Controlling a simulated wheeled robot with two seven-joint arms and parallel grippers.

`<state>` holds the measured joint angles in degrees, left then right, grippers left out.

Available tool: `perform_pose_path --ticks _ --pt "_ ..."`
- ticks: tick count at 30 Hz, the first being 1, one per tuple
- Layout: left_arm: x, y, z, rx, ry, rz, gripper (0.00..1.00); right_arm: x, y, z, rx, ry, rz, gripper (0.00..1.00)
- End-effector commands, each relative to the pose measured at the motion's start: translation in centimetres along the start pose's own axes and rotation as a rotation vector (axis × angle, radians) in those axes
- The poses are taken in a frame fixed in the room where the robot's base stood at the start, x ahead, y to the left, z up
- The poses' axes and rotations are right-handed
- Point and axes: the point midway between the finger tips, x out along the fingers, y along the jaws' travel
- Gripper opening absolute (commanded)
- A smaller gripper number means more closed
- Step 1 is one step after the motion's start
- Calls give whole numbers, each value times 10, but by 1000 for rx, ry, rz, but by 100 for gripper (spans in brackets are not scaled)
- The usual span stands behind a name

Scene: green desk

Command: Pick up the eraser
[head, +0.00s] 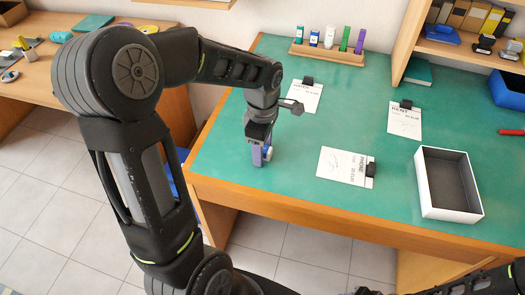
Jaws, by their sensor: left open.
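My left gripper (259,146) points down at the left part of the green desk (310,120), near its front left edge. A small blue-purple block with a pale part, which looks like the eraser (257,156), is at its fingertips, low over the desk top. The fingers and the wrist partly hide it. I cannot tell whether the fingers touch it. The left gripper is open. My right gripper does not show clearly; only dark arm parts are at the bottom edge.
An open white box (427,188) stands at the right front. Paper cards with black clips lie about: one (340,167) near the front, one (405,119) farther back, one (306,97) behind my gripper. A wooden rack (326,53) holds several markers at the back.

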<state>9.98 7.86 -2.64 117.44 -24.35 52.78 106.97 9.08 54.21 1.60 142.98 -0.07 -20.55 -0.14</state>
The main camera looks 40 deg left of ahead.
Motion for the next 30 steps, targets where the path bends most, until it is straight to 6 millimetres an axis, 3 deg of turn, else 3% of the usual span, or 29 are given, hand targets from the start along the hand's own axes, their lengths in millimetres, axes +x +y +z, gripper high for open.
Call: perform_pose_path --ticks 5,23,30 --pt "0 0 0 0 0 0 50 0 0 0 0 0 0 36" --pt "0 0 0 0 0 0 1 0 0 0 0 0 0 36" --pt "0 0 0 0 0 0 0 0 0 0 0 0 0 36"
